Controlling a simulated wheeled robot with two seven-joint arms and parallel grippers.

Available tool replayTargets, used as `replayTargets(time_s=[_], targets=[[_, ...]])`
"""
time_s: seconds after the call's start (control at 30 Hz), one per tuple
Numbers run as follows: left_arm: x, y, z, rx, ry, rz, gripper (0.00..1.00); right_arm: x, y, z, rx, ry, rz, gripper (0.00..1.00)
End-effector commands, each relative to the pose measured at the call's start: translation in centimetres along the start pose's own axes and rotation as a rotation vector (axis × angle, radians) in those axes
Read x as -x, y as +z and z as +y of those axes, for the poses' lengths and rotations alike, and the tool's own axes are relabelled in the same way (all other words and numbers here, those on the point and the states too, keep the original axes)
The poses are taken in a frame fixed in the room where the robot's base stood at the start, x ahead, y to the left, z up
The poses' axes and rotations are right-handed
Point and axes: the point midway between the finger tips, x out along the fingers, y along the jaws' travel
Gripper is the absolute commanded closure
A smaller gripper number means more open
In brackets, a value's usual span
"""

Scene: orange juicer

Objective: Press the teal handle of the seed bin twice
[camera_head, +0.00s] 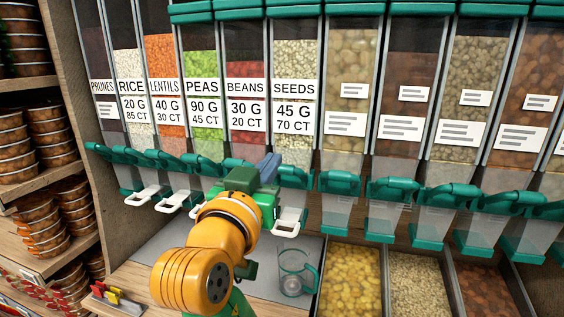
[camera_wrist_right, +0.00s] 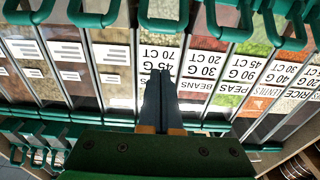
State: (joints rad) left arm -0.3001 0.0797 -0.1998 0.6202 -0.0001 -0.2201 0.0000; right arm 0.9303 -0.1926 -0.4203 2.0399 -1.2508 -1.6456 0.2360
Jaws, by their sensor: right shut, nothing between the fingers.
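The seed bin (camera_head: 294,58) is a clear dispenser of pale seeds labelled "SEEDS 45 G 70 CT". Its teal handle (camera_head: 296,177) is at the lower front, above a white spout piece. In the right wrist view, where labels appear upside down, a teal handle (camera_wrist_right: 162,24) shows at the top, in line with the seed label. My right gripper (camera_head: 269,166) is shut and empty, its dark fingertips just left of the handle in the head view. The fingers also show in the wrist view (camera_wrist_right: 161,76). Contact with the handle cannot be told. My left gripper is not in view.
A clear glass mug (camera_head: 293,274) stands on the grey counter (camera_head: 254,285) below the seed spout. The beans bin (camera_head: 244,65) is to the left, and more bins with teal handles line the right. Open food trays (camera_head: 350,282) lie at lower right.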

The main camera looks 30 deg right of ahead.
Motion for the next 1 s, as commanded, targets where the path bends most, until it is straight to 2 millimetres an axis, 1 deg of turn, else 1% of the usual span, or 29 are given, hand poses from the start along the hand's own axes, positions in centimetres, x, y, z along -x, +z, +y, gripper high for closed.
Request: replayTargets(time_s=[0.03, 0.13, 0.43, 0.53, 0.7, 0.8, 1.0], targets=[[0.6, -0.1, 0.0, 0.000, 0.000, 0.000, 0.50, -0.8, -0.3, 0.1, 0.004, 0.004, -0.001, 1.00], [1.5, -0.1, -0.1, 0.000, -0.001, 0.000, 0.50, -2.9, -0.5, 0.1, 0.005, 0.005, 0.000, 1.00], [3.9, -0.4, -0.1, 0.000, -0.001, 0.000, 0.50, -9.4, -0.4, 0.2, 0.005, 0.004, -0.001, 1.00], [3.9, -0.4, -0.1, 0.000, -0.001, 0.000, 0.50, -8.2, 1.4, 0.0, 0.004, -0.002, -0.003, 1.00], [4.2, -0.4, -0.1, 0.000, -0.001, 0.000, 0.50, -7.0, 2.8, 0.0, 0.004, 0.000, -0.001, 1.00], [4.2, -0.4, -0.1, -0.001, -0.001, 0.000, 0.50, -6.8, 3.1, 0.1, 0.001, 0.001, -0.002, 1.00], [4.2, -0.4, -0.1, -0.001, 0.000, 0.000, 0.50, -6.7, 3.2, 0.1, 0.001, 0.001, -0.001, 1.00]])
